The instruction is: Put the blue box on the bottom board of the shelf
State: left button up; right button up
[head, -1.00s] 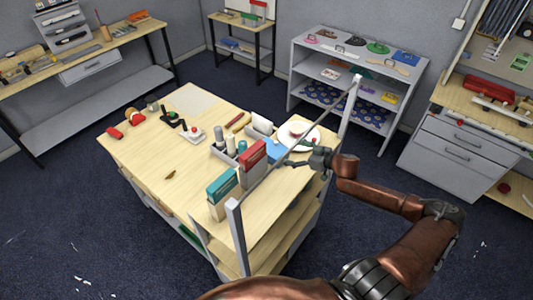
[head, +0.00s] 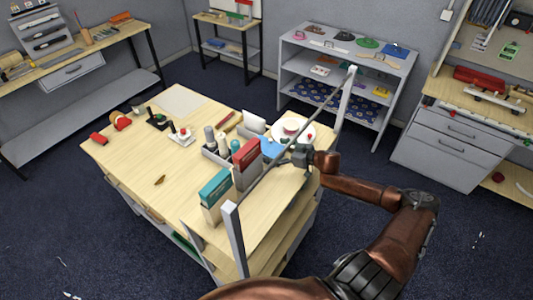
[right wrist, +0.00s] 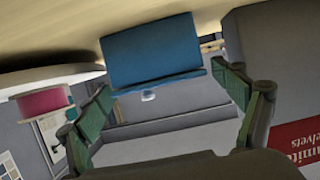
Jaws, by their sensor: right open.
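The blue box (head: 271,147) is on the long table, partly hidden behind the red book and the rail in the head view. My right gripper (head: 298,155) is just right of it, above the table's right end. In the right wrist view the blue box (right wrist: 150,50) lies ahead, between the lines of the two spread fingers (right wrist: 165,95). The gripper is open and empty; whether a finger touches the box I cannot tell. A grey shelf (head: 345,72) with several boards stands at the back; blue patterned things lie on its lower part. My left gripper is out of view.
A red book (head: 245,162) and a teal book (head: 215,195) stand left of the gripper. A white plate (head: 308,138) lies beyond it. A metal rail (head: 295,138) on posts runs along the table's right edge. Dark floor lies between table and shelf.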

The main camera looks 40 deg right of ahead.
aim_at(271, 148)
jog(key=x, duration=0.3)
jog(key=shift+w+a+r+p, duration=0.1)
jog(key=shift+w+r+p, duration=0.05)
jog(key=shift+w+p, duration=0.25)
jog(key=shift+w+a+f, duration=0.15)
jog(key=shift+w+f, duration=0.1)
jog(key=shift+w, duration=0.15)
jog(key=shift+c, duration=0.2)
jog(key=c, duration=1.4)
